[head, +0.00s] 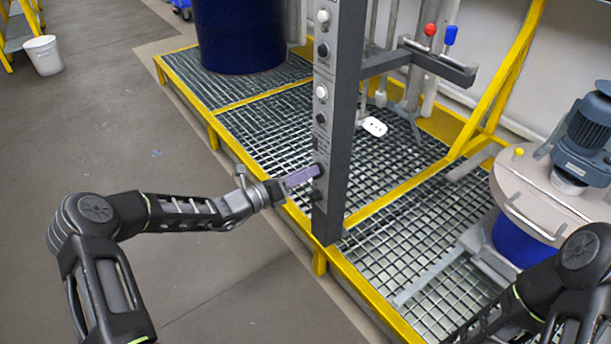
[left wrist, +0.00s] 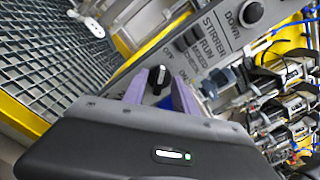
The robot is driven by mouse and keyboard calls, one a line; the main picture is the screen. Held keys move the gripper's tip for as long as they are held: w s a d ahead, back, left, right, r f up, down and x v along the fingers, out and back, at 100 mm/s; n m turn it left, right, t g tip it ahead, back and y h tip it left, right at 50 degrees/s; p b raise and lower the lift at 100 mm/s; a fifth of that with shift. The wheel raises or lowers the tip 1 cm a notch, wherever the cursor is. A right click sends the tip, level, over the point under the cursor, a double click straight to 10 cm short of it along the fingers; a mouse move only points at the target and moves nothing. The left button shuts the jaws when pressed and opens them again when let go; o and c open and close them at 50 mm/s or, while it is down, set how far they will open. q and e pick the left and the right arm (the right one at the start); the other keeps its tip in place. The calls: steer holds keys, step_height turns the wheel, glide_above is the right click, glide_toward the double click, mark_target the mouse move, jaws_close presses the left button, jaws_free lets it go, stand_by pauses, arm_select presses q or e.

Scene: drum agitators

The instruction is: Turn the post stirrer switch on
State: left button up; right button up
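The post (head: 342,120) is a tall grey column with a control panel on its left-hand face. The switch (left wrist: 158,77) is a black rotary knob with a white mark, beside OFF and ON lettering on the grey panel. In the left wrist view the purple fingers of my left gripper (left wrist: 158,92) stand apart on either side of the knob, with visible gaps. In the head view my left gripper (head: 314,172) reaches the lower part of the panel, and its fingers largely hide the knob. My right arm shows at lower right, but its gripper is out of view.
A yellow-edged grating platform (head: 270,110) surrounds the post. A blue drum (head: 240,35) stands behind, and a lidded drum with a motor (head: 585,140) at right.

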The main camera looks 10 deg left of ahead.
arm_select(q)
steer(key=shift+w, duration=0.1)
steer(key=shift+c, duration=0.4)
jaws_close()
